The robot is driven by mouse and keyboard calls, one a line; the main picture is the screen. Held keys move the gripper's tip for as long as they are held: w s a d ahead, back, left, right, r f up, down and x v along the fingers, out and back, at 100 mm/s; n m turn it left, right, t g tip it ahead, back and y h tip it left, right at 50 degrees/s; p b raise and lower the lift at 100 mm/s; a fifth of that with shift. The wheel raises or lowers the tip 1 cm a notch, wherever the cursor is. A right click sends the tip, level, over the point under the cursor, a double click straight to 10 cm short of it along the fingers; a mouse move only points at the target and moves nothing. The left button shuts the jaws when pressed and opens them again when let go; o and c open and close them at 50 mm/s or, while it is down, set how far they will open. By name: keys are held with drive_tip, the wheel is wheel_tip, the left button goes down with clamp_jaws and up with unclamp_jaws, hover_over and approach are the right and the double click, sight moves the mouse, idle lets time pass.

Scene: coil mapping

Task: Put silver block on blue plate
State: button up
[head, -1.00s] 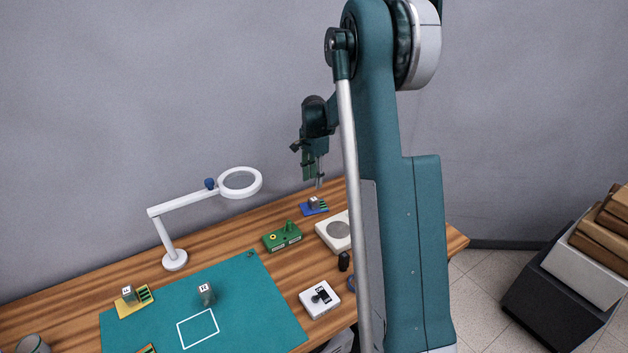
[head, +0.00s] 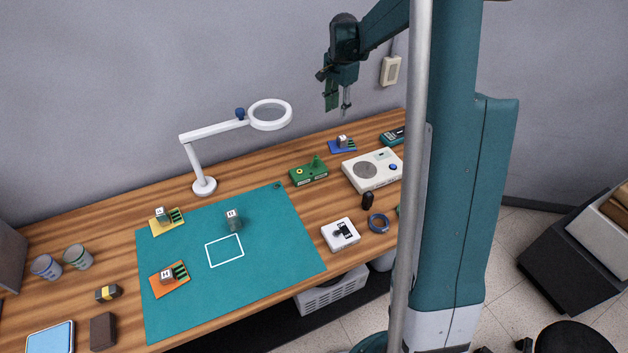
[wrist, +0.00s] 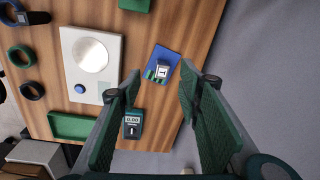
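A small silver-grey block (head: 342,140) with a black-marked top stands on the blue plate (head: 333,147) at the back of the table. In the wrist view the block (wrist: 163,68) sits on the blue plate (wrist: 166,52) beside its green-striped part. My gripper (head: 340,108) hangs in the air above the plate, apart from the block. In the wrist view my gripper (wrist: 161,82) has its green fingers spread, with nothing between them. Similar grey blocks stand on the yellow plate (head: 159,229), on the orange plate (head: 160,290) and on the teal mat (head: 283,254).
A magnifier lamp (head: 204,186) stands behind the mat. Cups (head: 78,257) are at the left. The wall is close behind the blue plate.

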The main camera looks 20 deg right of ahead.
drive_tip(key=s+a+r+n+t, duration=0.3)
drive_tip(key=s+a+r+n, duration=0.4)
drive_tip(key=s+a+r, duration=0.8)
drive_tip(key=s+a+f+n+t, duration=0.1)
drive_tip(key=s+a+n, duration=0.3)
drive_tip(key=s, duration=0.7)
drive_tip(key=s+a+f+n+t, duration=0.1)
drive_tip(key=s+a+n+t, duration=0.1)
drive_tip(key=s+a+n, duration=0.3)
drive_tip(key=s+a, duration=0.4)
drive_tip(key=s, duration=0.3)
drive_tip(key=shift+s+f, duration=0.2)
drive_tip(key=shift+f, duration=0.2)
